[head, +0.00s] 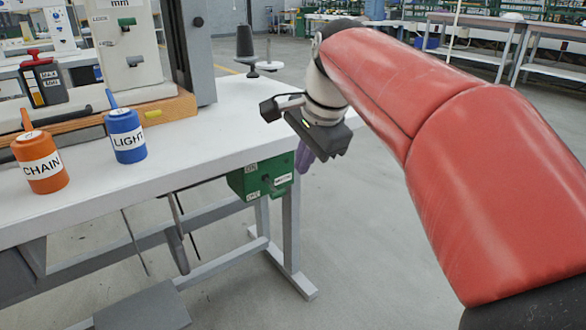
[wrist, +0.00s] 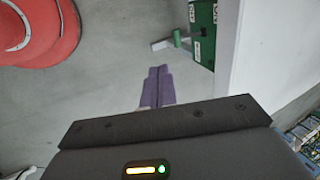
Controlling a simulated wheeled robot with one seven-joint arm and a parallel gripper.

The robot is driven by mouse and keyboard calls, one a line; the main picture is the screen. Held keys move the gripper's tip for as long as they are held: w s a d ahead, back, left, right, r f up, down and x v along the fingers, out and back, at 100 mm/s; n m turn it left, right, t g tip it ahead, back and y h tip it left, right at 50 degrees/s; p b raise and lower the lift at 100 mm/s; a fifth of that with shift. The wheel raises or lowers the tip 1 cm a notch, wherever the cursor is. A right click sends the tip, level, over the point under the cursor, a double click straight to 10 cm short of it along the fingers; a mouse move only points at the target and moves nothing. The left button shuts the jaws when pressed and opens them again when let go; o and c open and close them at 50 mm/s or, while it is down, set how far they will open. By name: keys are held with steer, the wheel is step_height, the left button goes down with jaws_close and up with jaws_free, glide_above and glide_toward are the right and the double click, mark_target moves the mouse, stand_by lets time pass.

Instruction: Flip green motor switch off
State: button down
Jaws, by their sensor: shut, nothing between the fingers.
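The green motor switch box (head: 262,178) is mounted under the right end of the white table, with small white labels on its face. The box also shows at the top right of the wrist view (wrist: 203,35), where a green knob or lever (wrist: 177,38) sticks out from its side. Its exact setting cannot be read. My gripper (head: 305,158) has purple fingers, partly hidden behind the wrist in the head view. In the wrist view the fingers (wrist: 158,72) are together and empty, pointing past the box with a visible gap to it.
The white table (head: 190,165) carries an orange CHAIN bottle (head: 41,165), a blue LIGHT bottle (head: 127,138) and a machine at the left. A table leg (head: 290,225) stands below the box. The floor to the right is open.

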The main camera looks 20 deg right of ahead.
steer(key=shift+s+d+r, duration=0.15)
steer(key=shift+s+r, duration=0.2)
steer(key=shift+r, duration=0.2)
steer(key=shift+s+d+r, duration=0.1)
steer(key=shift+s+r, duration=0.25)
steer(key=shift+r, duration=0.15)
steer(key=s+a+f+n+t+h+p, duration=0.1)
steer(key=s+a+f+n+p, duration=0.3)
steer(key=s+f+n, duration=0.9)
steer(key=shift+s+f+n+t, duration=0.35)
steer(key=shift+s+n, duration=0.35)
steer(key=shift+s, duration=0.25)
